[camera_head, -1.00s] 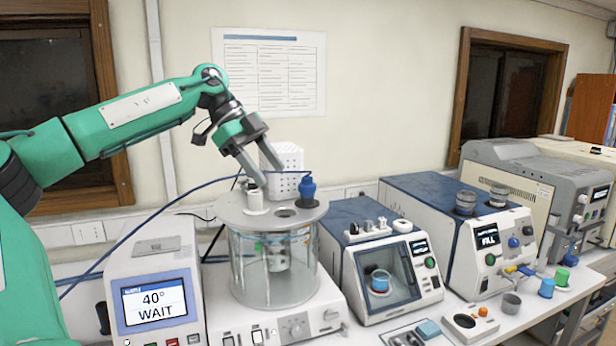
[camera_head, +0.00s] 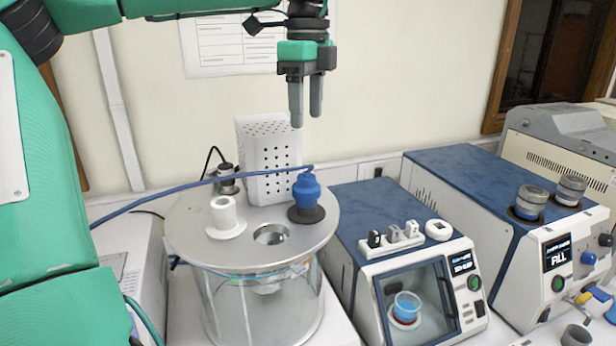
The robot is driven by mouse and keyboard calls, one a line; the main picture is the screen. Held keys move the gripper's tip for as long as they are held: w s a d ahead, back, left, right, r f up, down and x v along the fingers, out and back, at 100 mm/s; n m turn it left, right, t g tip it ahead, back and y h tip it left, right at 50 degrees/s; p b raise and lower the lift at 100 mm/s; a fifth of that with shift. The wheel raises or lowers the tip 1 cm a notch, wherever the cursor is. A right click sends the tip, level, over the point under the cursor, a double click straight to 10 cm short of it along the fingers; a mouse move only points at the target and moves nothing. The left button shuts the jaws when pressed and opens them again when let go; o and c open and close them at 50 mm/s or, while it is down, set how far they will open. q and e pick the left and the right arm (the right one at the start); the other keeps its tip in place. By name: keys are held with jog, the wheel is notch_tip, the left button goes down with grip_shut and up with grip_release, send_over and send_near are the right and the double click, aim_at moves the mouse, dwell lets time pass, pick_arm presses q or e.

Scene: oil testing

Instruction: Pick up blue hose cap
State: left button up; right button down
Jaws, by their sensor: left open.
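The blue hose cap (camera_head: 307,191) stands upright on a dark ring on the round metal lid (camera_head: 190,236) of a glass vessel. A blue hose (camera_head: 190,184) runs from its top off to the left. My left gripper (camera_head: 306,117) hangs above the cap, fingers pointing down, open and empty. The fingers look close together from this angle, and a clear gap separates their tips from the cap. My right gripper is not in view.
A white fitting (camera_head: 224,212) and an open hole (camera_head: 271,235) are on the lid near the cap. A perforated white box (camera_head: 268,150) stands behind. A blue-topped machine (camera_head: 375,212) with small parts on top is at right.

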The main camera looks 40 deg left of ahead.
pick_arm(q)
jog(key=p, duration=0.1)
send_over(306, 175)
notch_tip(306, 175, down, 6)
jog(key=shift+r, duration=0.1)
jog(key=shift+w+f, duration=0.1)
jog(key=shift+f, duration=0.3)
jog(key=shift+f+p, duration=0.15)
jog(key=shift+p, duration=0.25)
jog(key=shift+d+f+p, duration=0.1)
jog(key=shift+f+p, duration=0.1)
jog(key=shift+p, duration=0.15)
notch_tip(306, 175, down, 4)
jog(key=shift+f+p, duration=0.1)
jog(key=shift+p, duration=1)
jog(key=shift+f, duration=0.15)
jog(key=shift+c, duration=1.3)
jog(key=c, duration=0.8)
